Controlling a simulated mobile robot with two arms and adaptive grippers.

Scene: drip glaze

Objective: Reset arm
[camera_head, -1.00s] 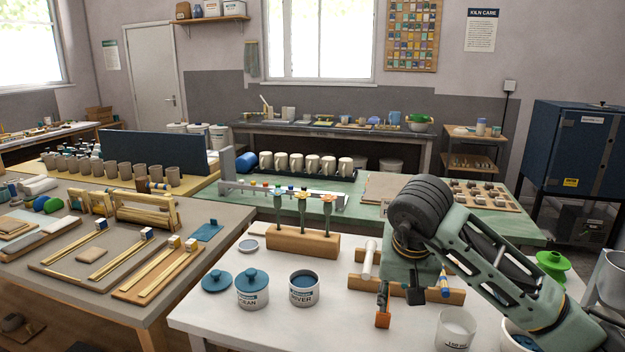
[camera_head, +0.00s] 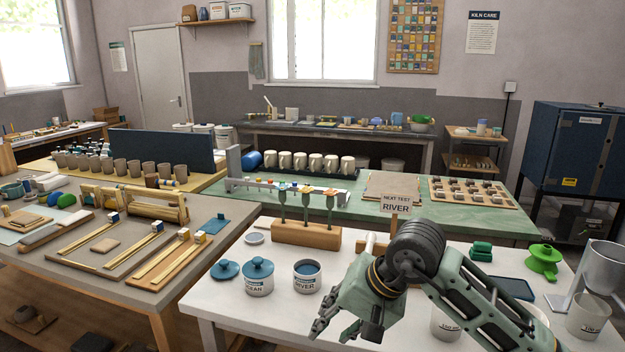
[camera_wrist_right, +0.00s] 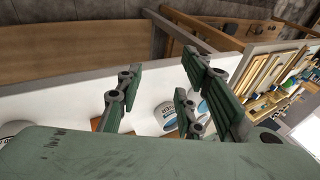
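My right gripper (camera_head: 336,330) is over the front of the white table (camera_head: 222,305) in the head view, to the right of the jars and near the table's front edge. In the right wrist view its fingers (camera_wrist_right: 160,95) are spread apart with nothing between them. An open RIVER jar (camera_head: 307,276) and a lidded blue-topped jar (camera_head: 259,278) stand left of the gripper. A loose blue lid (camera_head: 225,270) lies beside them. My left gripper is not in view.
A wooden tool rack (camera_head: 306,235) and a RIVER sign (camera_head: 396,204) stand behind the jars. A measuring cup (camera_head: 446,321) is partly behind my right arm.

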